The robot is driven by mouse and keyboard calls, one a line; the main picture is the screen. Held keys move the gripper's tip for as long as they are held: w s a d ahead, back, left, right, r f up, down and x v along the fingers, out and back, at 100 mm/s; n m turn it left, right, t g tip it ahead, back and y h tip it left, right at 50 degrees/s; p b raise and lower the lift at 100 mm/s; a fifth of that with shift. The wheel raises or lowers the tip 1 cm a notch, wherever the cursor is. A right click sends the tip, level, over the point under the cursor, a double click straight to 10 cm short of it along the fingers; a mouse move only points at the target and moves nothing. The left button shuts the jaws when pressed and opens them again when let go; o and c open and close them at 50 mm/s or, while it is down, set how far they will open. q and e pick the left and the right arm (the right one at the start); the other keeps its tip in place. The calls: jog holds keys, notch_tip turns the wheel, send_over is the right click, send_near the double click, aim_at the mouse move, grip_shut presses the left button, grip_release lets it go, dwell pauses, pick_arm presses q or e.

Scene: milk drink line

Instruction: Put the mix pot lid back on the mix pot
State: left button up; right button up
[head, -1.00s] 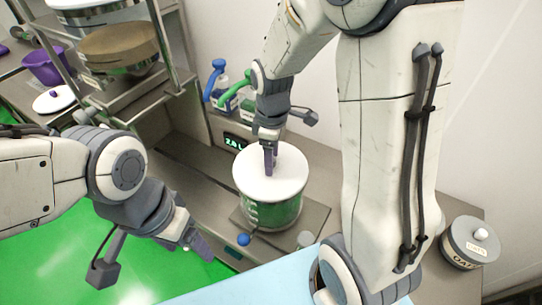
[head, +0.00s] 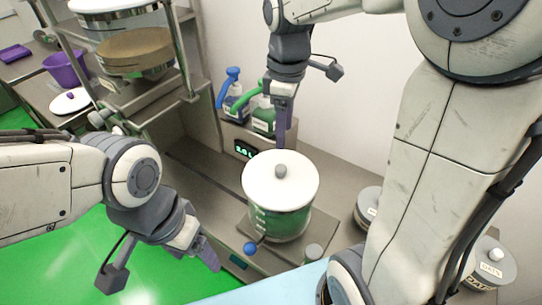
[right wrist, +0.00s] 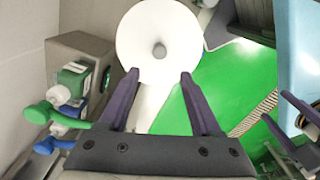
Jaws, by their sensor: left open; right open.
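The mix pot (head: 277,220) is a clear pot with green showing through its wall, standing upright on a plate on the counter. The white mix pot lid (head: 300,187) with a grey knob lies flat on its top. The lid also shows in the right wrist view (right wrist: 180,58), beyond the fingertips. My right gripper (head: 282,140) is open and empty, raised above and behind the lid, apart from it; its two fingers show in the right wrist view (right wrist: 162,80). My left gripper (head: 207,258) is open and empty, left of the pot over the green floor.
Bottles with blue (head: 232,90) and green (head: 262,115) tops stand behind the pot, beside a lit display (head: 243,149). A labelled canister (head: 492,265) is at the right. A purple bucket (head: 64,70) and another white lid (head: 70,101) are at the far left.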

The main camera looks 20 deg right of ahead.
jog(key=s+a+f+m+b, duration=0.2)
jog(key=s+a+f, duration=0.3)
jog(key=s, duration=0.4)
jog(key=s+a+f+m+y+b, duration=0.1)
jog(key=s+a+f+m+b, duration=0.1)
jog(key=s+a+f, duration=0.4)
jog(key=s+a, duration=0.1)
jog(key=s, duration=0.2)
jog(key=shift+a, duration=0.35)
